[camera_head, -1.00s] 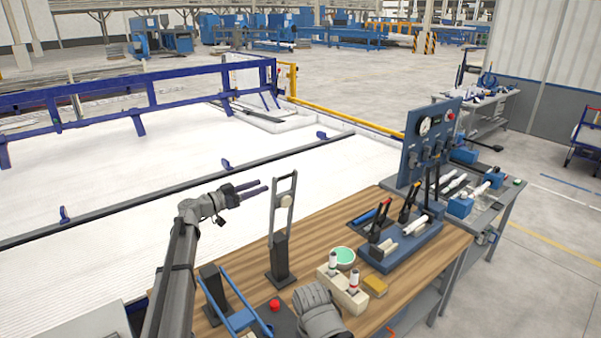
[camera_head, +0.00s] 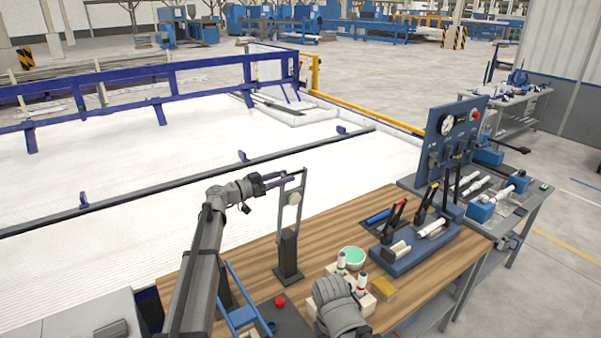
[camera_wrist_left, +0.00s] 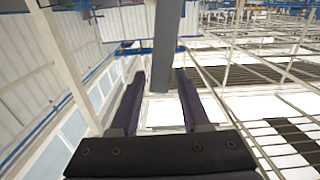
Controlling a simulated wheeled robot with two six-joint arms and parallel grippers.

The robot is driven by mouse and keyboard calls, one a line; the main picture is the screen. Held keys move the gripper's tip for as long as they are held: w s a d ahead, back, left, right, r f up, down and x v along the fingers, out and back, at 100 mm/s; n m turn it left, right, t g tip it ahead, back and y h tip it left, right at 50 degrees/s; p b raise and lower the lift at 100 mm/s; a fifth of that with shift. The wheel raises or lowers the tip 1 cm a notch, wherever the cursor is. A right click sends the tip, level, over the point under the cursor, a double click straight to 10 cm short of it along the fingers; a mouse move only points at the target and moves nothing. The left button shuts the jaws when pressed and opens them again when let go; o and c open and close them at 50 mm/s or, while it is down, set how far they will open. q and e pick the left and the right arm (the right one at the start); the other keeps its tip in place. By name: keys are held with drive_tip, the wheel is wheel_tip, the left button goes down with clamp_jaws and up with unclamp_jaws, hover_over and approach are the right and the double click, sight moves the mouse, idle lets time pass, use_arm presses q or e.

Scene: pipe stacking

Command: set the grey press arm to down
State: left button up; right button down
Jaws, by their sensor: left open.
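The grey press arm (camera_head: 303,192) is a slim upright frame with a pale round knob (camera_head: 294,198), standing up from a dark post (camera_head: 288,255) on the bench. My left gripper (camera_head: 288,178) is open at the upper part of the frame, its fingers pointing right. In the left wrist view a dark grey bar (camera_wrist_left: 166,40) comes down from the top between the two fingertips (camera_wrist_left: 160,74). It seems to be part of the press arm; whether a finger touches it I cannot tell.
A blue gauge panel (camera_head: 440,150) stands at the right. A blue frame (camera_head: 240,318) is near my left arm.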

sight(304, 170)
use_arm(q)
drive_tip(key=x, duration=0.7)
drive_tip(key=shift+a, duration=0.1)
clamp_jaws()
idle(1.2)
